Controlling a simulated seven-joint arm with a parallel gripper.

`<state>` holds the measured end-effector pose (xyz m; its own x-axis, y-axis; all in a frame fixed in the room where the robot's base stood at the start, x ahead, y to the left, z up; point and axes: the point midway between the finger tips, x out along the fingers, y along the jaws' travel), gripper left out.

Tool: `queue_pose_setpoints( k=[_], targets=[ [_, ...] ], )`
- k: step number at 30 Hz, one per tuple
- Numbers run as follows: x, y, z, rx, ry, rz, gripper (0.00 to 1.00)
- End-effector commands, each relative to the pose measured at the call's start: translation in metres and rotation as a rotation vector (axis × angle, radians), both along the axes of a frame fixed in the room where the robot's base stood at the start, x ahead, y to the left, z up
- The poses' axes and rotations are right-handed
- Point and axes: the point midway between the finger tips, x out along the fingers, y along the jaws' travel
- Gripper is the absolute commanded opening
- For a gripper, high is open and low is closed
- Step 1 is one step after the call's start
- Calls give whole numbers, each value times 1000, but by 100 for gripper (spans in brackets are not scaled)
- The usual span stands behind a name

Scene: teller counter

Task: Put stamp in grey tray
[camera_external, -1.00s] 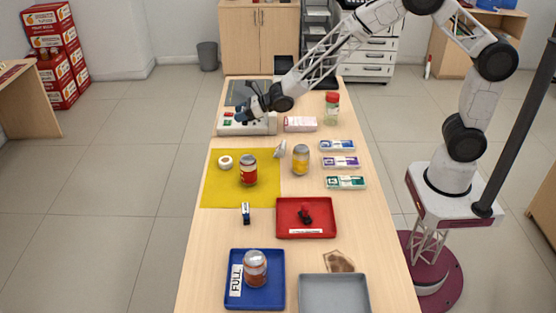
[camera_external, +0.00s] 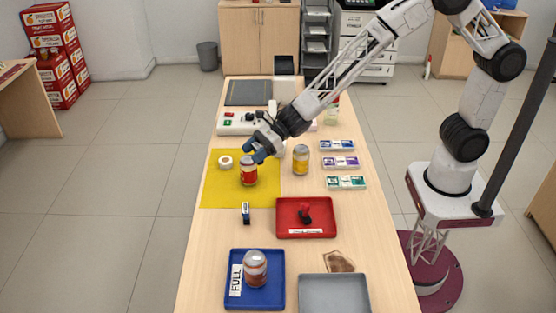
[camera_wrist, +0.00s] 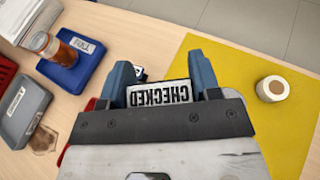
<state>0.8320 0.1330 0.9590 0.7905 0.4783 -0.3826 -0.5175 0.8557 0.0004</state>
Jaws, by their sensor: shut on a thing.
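My gripper (camera_external: 256,155) is over the upper right part of the yellow mat, just above the red-labelled jar in the external view. In the wrist view its blue fingers (camera_wrist: 163,84) are shut on a stamp whose white label (camera_wrist: 160,93) reads CHECKED. The rest of the held stamp is hidden by the gripper. A small dark blue stamp (camera_external: 246,214) stands in front of the mat.
The red-labelled jar (camera_external: 248,172) and tape roll (camera_external: 225,162) are on the yellow mat (camera_external: 222,190). A yellow jar (camera_external: 300,160) stands right of it. The red tray (camera_external: 290,229) holds a red-handled object. The blue tray (camera_external: 270,303) holds a jar.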

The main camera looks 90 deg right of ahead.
Motion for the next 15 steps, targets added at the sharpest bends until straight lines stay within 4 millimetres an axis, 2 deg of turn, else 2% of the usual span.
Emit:
queue_pose_setpoints(
  k=[1,3,15],
  targets=[
    [-8,18,1,-2,-1,38,33],
    [-19,40,1,-1,-1,84,33],
    [-95,155,0,-1,0,354,33]
  ],
)
